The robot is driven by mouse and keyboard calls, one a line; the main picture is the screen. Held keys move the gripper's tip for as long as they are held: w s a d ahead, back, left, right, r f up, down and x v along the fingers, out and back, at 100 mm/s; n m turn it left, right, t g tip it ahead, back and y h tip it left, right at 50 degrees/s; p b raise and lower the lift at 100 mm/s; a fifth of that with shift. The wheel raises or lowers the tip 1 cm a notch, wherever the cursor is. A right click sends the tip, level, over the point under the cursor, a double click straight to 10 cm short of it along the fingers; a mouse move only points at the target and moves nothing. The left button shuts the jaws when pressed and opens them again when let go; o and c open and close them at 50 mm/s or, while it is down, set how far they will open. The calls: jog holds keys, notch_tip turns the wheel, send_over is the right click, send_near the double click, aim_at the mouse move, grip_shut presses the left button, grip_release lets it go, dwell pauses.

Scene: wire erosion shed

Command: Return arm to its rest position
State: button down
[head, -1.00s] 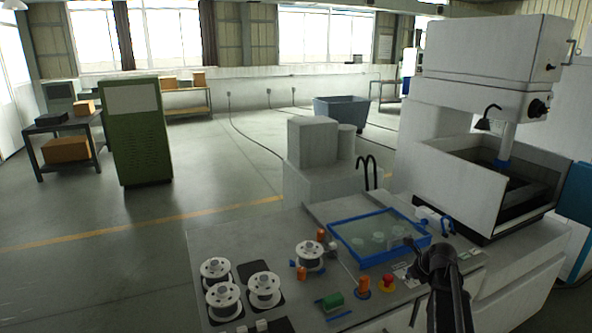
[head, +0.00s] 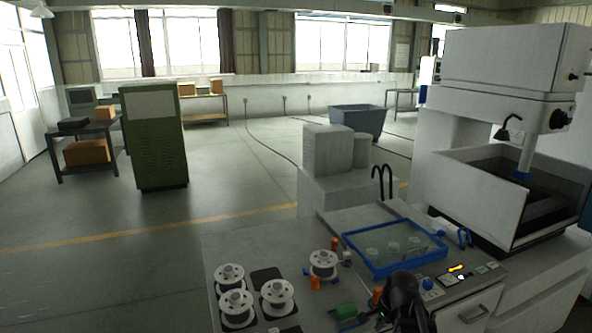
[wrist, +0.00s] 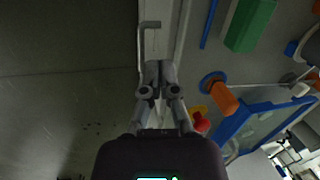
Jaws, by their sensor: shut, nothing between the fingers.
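My gripper (head: 402,284) shows as a dark shape low in the head view, in front of the near edge of the machine's worktop (head: 265,235). In the wrist view my gripper (wrist: 158,68) has its two grey fingers together, with nothing held between them. A grey handle-like bar (wrist: 148,42) shows just past the fingertips; whether they touch it I cannot tell. In the head view the arm hides part of the control panel.
White wire spools (head: 277,297) stand on the worktop at left. A blue-framed tray (head: 352,244) holds clear round pieces. A green block (head: 346,312) and an orange knob (head: 377,297) lie near my arm. The machine's open tank (head: 470,200) stands at right.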

jog(key=s+a+n+g+h, duration=0.1)
jog(key=s+a+n+g, duration=0.1)
jog(key=s+a+n, duration=0.4)
jog(key=shift+s+a+f+n+h, duration=0.35)
jog(key=shift+s+n, duration=1.2)
jog(key=shift+n, duration=1.55)
jog(key=shift+d+r, duration=0.1)
